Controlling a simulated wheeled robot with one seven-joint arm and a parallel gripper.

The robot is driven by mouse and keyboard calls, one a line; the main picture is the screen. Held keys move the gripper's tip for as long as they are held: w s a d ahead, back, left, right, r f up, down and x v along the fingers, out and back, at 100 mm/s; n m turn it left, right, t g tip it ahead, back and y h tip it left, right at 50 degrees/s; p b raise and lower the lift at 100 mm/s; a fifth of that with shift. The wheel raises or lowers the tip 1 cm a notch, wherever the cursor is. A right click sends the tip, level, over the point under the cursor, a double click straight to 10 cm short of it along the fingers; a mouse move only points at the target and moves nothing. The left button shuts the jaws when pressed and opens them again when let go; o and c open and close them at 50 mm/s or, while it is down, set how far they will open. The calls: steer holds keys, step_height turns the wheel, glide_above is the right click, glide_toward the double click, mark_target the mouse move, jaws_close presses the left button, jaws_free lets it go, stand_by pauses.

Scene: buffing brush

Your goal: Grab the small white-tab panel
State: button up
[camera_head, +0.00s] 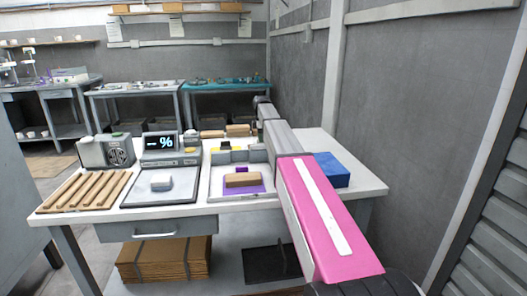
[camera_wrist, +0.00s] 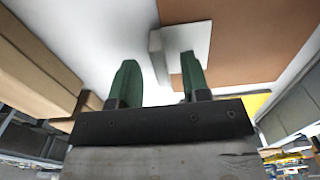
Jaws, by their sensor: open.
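A small white panel (camera_wrist: 192,40) with an upright pale grey tab (camera_wrist: 157,52) on its edge shows at the top middle of the wrist view, beside brown boards. My gripper (camera_wrist: 159,64) has two green fingers spread apart, with nothing held between them. The tab appears between the fingertips in the picture; how far it is from them in depth I cannot tell. In the head view my arm reaches over the workbench, and I cannot make out the fingers or the panel there.
The workbench (camera_head: 290,196) carries wooden strips (camera_head: 88,189), a scale with a display (camera_head: 163,141), a tan block (camera_head: 243,180) on a purple mat and a blue box (camera_head: 331,169). Brown boards (camera_wrist: 240,30) lie close to the panel. A grey wall stands behind and right.

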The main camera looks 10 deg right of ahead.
steer(key=shift+f, duration=0.7)
jaws_close()
steer(key=shift+r, duration=0.15)
